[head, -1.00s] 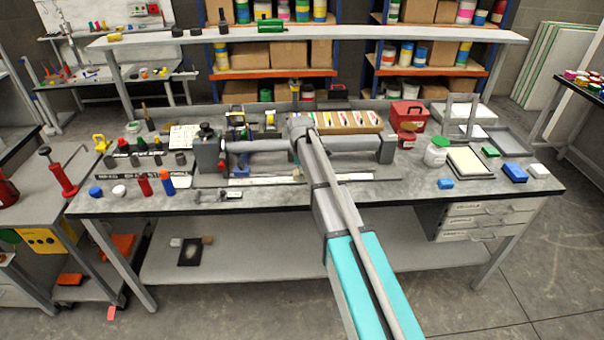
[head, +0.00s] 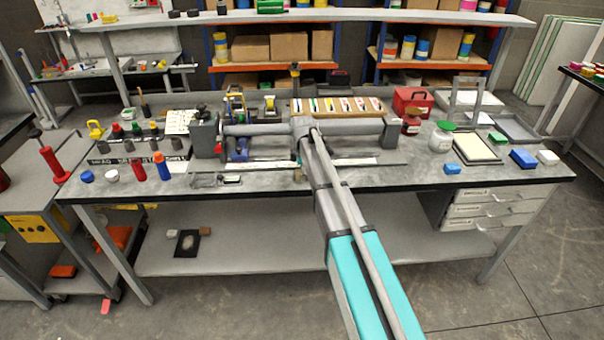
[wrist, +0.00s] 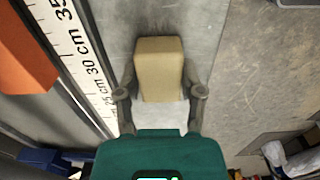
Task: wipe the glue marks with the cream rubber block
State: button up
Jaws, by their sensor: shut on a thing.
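My gripper (wrist: 160,100) is shut on the cream rubber block (wrist: 158,65) in the wrist view. The block sticks out beyond the fingertips, over a grey surface; I cannot tell whether it touches it. A pale patch (wrist: 160,115) shows between the fingers below the block; I cannot tell whether it is a glue mark. No other glue mark can be made out. In the head view my arm reaches over the bench (head: 420,180), and neither the gripper nor the block can be made out behind it.
A ruler strip (wrist: 75,50) and an orange thing (wrist: 25,50) lie left of the block in the wrist view. On the bench are a red box (head: 412,102), a white jar (head: 441,138), a framed pale pad (head: 466,147) and blue blocks (head: 523,158). Bottles stand at left.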

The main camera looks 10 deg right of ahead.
jog(key=shift+s+d+r, duration=0.1)
jog(key=shift+d+r, duration=0.05)
jog(key=shift+d, duration=1.55)
jog(key=shift+a, duration=1.95)
notch_tip(320, 180, up, 8)
jog(key=p, duration=0.7)
jog(key=shift+f, duration=0.25)
jog(key=shift+f, duration=0.25)
jog(key=shift+f+b, duration=2.8)
jog(key=shift+f, duration=0.05)
jog(key=shift+f+b, duration=1)
jog(key=shift+d+r, duration=0.15)
jog(key=shift+d, duration=1.85)
